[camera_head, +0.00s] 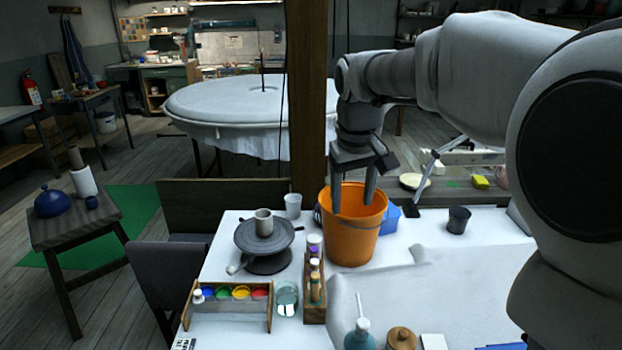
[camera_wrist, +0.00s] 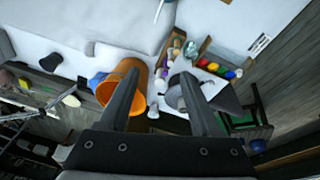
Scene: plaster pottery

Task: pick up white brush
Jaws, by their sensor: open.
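My gripper (camera_head: 352,207) is open and empty, pointing down over the mouth of an orange bucket (camera_head: 350,240) on the white table. In the wrist view its two fingers (camera_wrist: 158,75) are spread, with the bucket (camera_wrist: 112,88) beside the left one. I cannot pick out the white brush with certainty. A short pale object (camera_head: 238,267) lies at the left foot of the grey pottery wheel (camera_head: 280,240). A wooden rack (camera_head: 315,305) in front of the bucket holds several slim, white-topped items too small to identify.
A grey cup (camera_head: 263,222) sits on the wheel, and a white cup (camera_head: 293,205) stands behind it. A paint box (camera_head: 228,320) and a glass jar (camera_head: 287,297) stand in front. A dark cup (camera_head: 458,220) stands right of the bucket. The table's right middle is mostly clear.

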